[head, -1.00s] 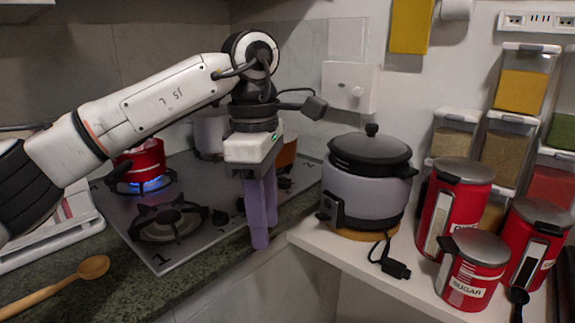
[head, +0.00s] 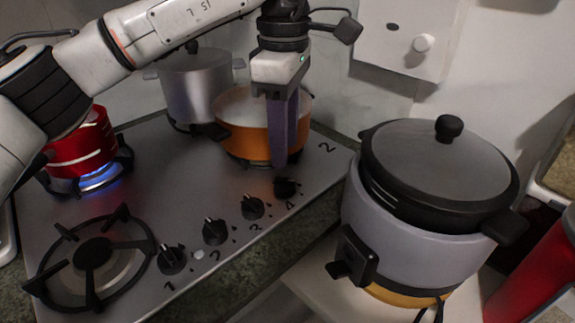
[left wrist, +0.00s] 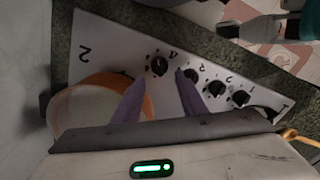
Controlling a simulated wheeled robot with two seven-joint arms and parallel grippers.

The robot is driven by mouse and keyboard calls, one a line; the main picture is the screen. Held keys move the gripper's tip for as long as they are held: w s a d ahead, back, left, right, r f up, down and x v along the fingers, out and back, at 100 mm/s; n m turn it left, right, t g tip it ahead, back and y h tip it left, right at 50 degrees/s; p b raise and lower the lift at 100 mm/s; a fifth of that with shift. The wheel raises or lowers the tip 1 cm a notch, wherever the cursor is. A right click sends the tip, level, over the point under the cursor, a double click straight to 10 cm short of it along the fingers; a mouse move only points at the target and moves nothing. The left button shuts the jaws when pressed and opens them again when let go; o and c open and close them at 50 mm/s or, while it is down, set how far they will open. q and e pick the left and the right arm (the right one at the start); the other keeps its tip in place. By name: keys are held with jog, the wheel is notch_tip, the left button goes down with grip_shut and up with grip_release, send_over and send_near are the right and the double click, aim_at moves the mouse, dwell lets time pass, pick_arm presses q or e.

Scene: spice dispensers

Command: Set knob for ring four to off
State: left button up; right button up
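The ring four knob (head: 285,187) is a black knob on the hob's front edge, beside the printed 4. Its grip looks turned differently from the other knobs. My left gripper (head: 282,164) points down just above and behind it, in front of the orange pot. In the left wrist view, the purple fingers (left wrist: 162,78) are apart, and the ring four knob (left wrist: 156,65) shows in the gap, beyond the tips. I see no contact. A blue flame (head: 100,178) burns under the red pot (head: 82,145). My right gripper is out of view.
Knobs three (head: 252,206), two (head: 215,231) and one (head: 171,259) line the hob (head: 165,205) to the left. The orange pot (head: 245,125) and a steel pot (head: 195,85) stand behind. A grey cooker (head: 400,215) stands close on the right.

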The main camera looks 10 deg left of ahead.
aim_at(285, 179)
pick_arm(q)
notch_tip(285, 179, down, 6)
jog(key=shift+f, duration=0.7)
jog(key=c, duration=0.8)
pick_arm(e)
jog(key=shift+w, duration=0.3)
